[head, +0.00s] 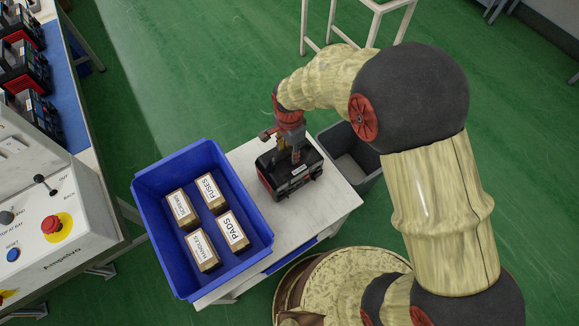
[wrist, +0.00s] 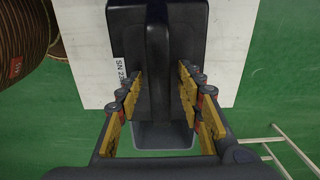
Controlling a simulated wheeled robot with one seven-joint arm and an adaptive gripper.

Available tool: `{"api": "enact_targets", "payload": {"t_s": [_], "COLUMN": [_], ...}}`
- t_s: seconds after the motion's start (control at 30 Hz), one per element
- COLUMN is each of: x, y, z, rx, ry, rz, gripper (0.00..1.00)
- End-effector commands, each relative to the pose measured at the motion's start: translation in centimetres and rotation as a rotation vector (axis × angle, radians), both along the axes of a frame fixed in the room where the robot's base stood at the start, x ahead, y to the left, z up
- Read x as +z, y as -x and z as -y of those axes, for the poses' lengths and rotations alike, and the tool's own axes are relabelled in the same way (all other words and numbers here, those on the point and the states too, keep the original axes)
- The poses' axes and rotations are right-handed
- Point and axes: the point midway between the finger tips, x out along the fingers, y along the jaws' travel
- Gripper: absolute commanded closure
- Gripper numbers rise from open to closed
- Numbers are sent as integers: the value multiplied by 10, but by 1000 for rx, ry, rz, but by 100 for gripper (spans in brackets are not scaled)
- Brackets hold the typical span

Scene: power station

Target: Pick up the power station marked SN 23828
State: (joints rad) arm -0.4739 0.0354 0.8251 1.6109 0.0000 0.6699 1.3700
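A black and red power station (head: 288,178) stands on a small white table (head: 336,204) in the head view. My gripper (head: 294,146) is right above it, pointing down. In the wrist view the power station (wrist: 188,22) fills the top middle, with its dark carry handle (wrist: 158,45) running up the middle. The yellow fingers of my gripper (wrist: 160,88) are spread on either side of the handle, with gaps showing between. A white label (wrist: 120,71) on the left edge reads "SN 23"; the other digits are hidden by the finger.
A blue bin (head: 259,232) with several labelled boxes stands left of the power station. A grey bin (head: 352,165) stands on the floor behind the table. More power stations (head: 38,112) are on a blue mat at far left, behind a control panel (head: 50,215) with a red button.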

Motion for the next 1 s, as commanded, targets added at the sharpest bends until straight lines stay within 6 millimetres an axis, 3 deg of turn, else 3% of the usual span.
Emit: {"api": "enact_targets", "payload": {"t_s": [0.6,1.0], "x": [0,0], "y": [0,0], "z": [0,0], "rx": [0,0], "ry": [0,0], "rz": [0,0], "gripper": [100,100]}}
